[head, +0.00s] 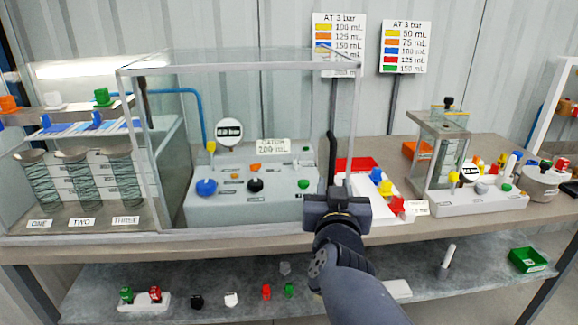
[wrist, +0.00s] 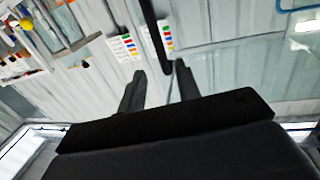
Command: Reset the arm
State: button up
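My arm reaches in from the lower right of the head view. A dark bar (wrist: 153,25) runs down from the top of the wrist view towards the fingertips; I cannot tell what it is.
The clear case (head: 240,66) covers a grey pump panel (head: 215,213). Two signs (head: 338,45) (head: 405,47) stand behind. The lower shelf (head: 215,275) holds loose parts and a green bin (head: 527,260).

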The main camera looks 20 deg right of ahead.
aim_at(330, 164)
jog(key=shift+s+a, duration=0.15)
jog(key=shift+s, duration=0.1)
jog(key=b+x, duration=0.2)
jog(key=x, duration=0.7)
jog(key=shift+w+f, duration=0.15)
jog(key=shift+w, duration=0.05)
jog(key=shift+w+d, duration=0.4)
jog(key=shift+w, duration=0.25)
jog(key=shift+a, duration=0.15)
